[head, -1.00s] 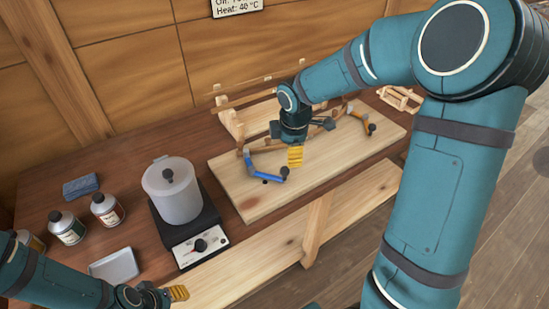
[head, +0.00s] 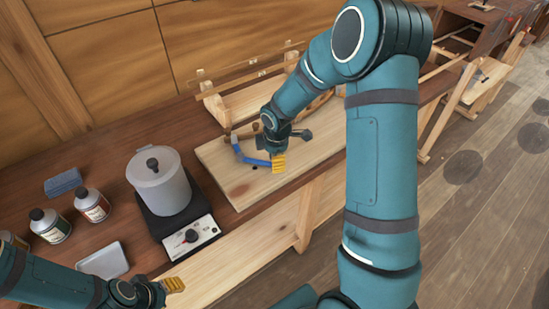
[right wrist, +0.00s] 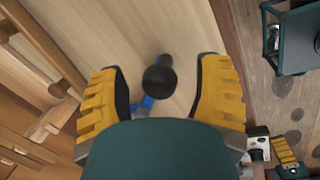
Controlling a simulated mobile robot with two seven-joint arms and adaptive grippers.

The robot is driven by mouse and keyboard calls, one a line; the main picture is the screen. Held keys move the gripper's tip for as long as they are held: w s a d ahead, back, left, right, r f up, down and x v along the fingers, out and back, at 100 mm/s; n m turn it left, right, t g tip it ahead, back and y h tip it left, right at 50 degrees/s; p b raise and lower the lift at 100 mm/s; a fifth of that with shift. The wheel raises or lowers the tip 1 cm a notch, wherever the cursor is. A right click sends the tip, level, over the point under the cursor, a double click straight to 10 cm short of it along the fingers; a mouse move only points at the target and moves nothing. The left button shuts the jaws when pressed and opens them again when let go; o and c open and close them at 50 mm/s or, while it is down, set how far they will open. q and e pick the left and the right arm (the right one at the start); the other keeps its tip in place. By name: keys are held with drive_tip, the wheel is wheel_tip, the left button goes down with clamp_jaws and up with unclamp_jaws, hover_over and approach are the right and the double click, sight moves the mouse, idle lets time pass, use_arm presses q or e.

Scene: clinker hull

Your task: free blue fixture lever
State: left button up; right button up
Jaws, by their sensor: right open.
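The blue fixture lever (head: 248,159) lies on the pale wooden board (head: 222,177), bent, with its knob end by my right gripper (head: 279,162). The right wrist view shows the lever's black knob (right wrist: 159,79) between the two yellow fingers of my right gripper (right wrist: 164,88). The fingers are open, with gaps on both sides of the knob. A bit of the blue arm (right wrist: 146,103) shows below the knob; the rest is hidden by the gripper. My left gripper (head: 173,285) is low at the front left, away from the lever; its opening is unclear.
A lidded pot (head: 159,185) stands on a black heater (head: 190,236) left of the board. A wooden rack (head: 240,101) stands behind the board. My right arm hides the board's right part.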

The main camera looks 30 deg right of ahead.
drive_tip(key=shift+f, duration=0.35)
clamp_jaws()
